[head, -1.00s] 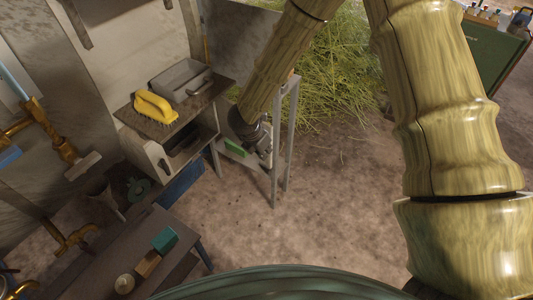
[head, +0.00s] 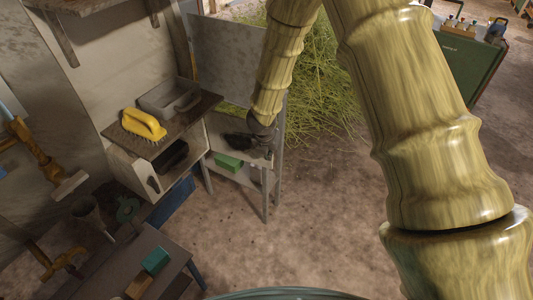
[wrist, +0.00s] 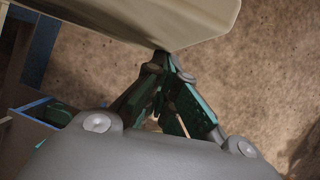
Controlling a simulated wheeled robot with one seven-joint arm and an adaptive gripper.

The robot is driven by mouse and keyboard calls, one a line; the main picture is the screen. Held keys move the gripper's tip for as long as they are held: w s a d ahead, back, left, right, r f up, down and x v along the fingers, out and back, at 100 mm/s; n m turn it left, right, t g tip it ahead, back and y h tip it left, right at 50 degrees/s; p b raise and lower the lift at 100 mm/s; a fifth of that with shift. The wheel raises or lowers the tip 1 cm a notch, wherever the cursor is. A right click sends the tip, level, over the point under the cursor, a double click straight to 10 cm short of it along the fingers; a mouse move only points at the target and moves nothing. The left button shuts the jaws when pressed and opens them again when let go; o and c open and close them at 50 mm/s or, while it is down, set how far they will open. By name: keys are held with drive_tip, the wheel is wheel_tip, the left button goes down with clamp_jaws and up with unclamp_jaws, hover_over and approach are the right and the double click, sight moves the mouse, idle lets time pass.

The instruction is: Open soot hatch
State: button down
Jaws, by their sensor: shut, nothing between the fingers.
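The pale stove-like box (head: 130,172) stands against the wall, with a dark recess (head: 172,156) and a small black handle (head: 153,184) on its front. A pale panel (head: 220,128) extends from its right side; I cannot tell for sure whether this is the soot hatch. My gripper (head: 238,142) is at this panel, dark and small in the head view. In the wrist view my gripper (wrist: 170,72) has its fingers together and empty, at the lower edge of a large pale panel (wrist: 130,18). I cannot tell whether they touch.
A yellow brush (head: 143,124) and a grey metal box (head: 168,98) sit on the box's top. A grey frame (head: 266,205) with a green block (head: 228,162) stands right of it. A low table (head: 105,272) is in front.

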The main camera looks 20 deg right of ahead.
drive_tip(key=shift+w+d+r, duration=0.45)
drive_tip(key=shift+w+d, duration=0.2)
drive_tip(key=shift+w, duration=0.05)
drive_tip(key=s+a+b, duration=0.2)
drive_tip(key=s+a, duration=0.2)
drive_tip(key=p+v, duration=0.2)
drive_tip(key=v, duration=0.7)
drive_tip(key=shift+s+a, duration=0.2)
drive_tip(key=shift+s, duration=0.15)
drive_tip(key=s+a+f+m+g+y+p, duration=0.1)
drive_tip(key=s+f+m+g+y, duration=0.1)
drive_tip(key=s+f+m, duration=0.8)
drive_tip(key=s+a+f+m+g+y, duration=0.25)
drive_tip(key=s+f+m, duration=0.25)
drive_tip(key=s+f, duration=0.55)
drive_tip(key=s+d+f+m+h, duration=0.1)
drive_tip(key=s+d+f+m, duration=0.1)
drive_tip(key=s+d+m, duration=0.2)
drive_tip(key=s+d+f+m+t+h+p, duration=0.1)
drive_tip(key=s+d+f+m, duration=0.2)
drive_tip(key=s+m, duration=0.7)
drive_tip(key=s+d, duration=0.2)
drive_tip(key=s, duration=0.1)
drive_tip(key=shift+s+m, duration=0.3)
drive_tip(key=shift+s, duration=0.05)
